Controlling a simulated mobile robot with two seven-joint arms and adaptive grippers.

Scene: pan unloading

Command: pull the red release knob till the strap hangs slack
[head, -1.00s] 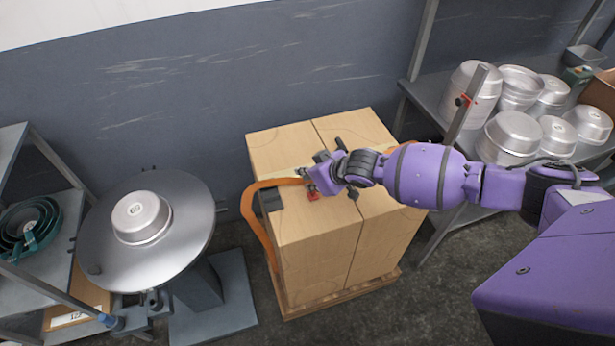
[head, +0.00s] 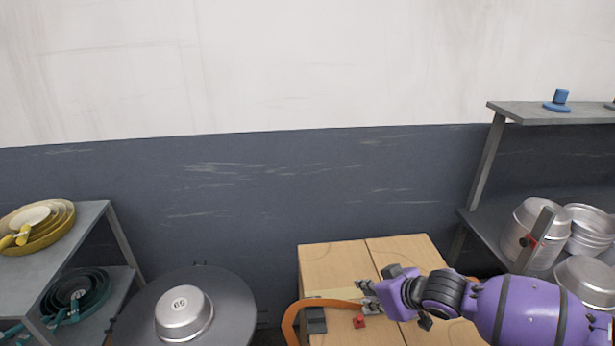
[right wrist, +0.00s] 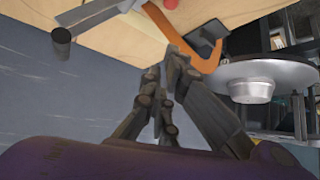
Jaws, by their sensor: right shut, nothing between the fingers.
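The red release knob (head: 359,322) sits on top of the stack of cardboard boxes (head: 325,258), beside a dark buckle plate (head: 316,320). The orange strap (head: 290,322) runs across the box top and bows out loosely past the left edge; its lower part is cut off. The strap also shows in the right wrist view (right wrist: 178,38). My right gripper (head: 366,293) is over the box top, just behind the knob and apart from it. Its fingers (right wrist: 168,72) are shut and empty. My left gripper is not in view.
A round turntable (head: 235,308) with an upturned pan (head: 184,313) stands left of the boxes. A shelf (head: 98,215) with nested pans is at far left. A rack with metal pots (head: 585,282) is at right. The wall (head: 250,200) is behind.

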